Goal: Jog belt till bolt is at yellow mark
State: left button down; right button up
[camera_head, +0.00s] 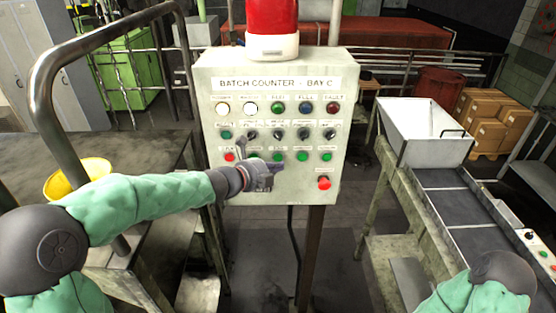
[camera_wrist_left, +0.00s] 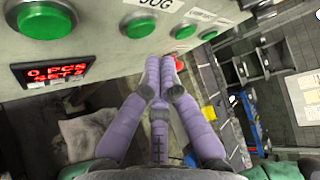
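The grey control panel (camera_head: 215,100), labelled BATCH COUNTER - BAY C, stands in the middle of the head view with rows of lamps, switches and green buttons. My left gripper (camera_head: 268,172) is in front of its lower part. In the left wrist view my left gripper's purple fingers (camera_wrist_left: 160,68) are together at the tips, with nothing seen between them. They are just below a green button (camera_wrist_left: 147,26) labelled JOG; contact cannot be told. The dark belt (camera_head: 460,207) runs down the right side. I make out no bolt or yellow mark on it. My right gripper is out of view.
A red button (camera_head: 324,183) sits at the panel's lower right. A white hopper (camera_head: 425,150) stands at the belt's far end, and a small control box (camera_head: 530,240) beside the belt. A metal rail (camera_head: 45,95) and a yellow bucket (camera_head: 66,181) are at left.

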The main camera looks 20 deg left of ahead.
pick_arm(q)
jog(key=s, duration=0.1)
jog(key=s+d+b, duration=0.1)
jog(key=s, duration=0.1)
jog(key=shift+s, duration=0.3)
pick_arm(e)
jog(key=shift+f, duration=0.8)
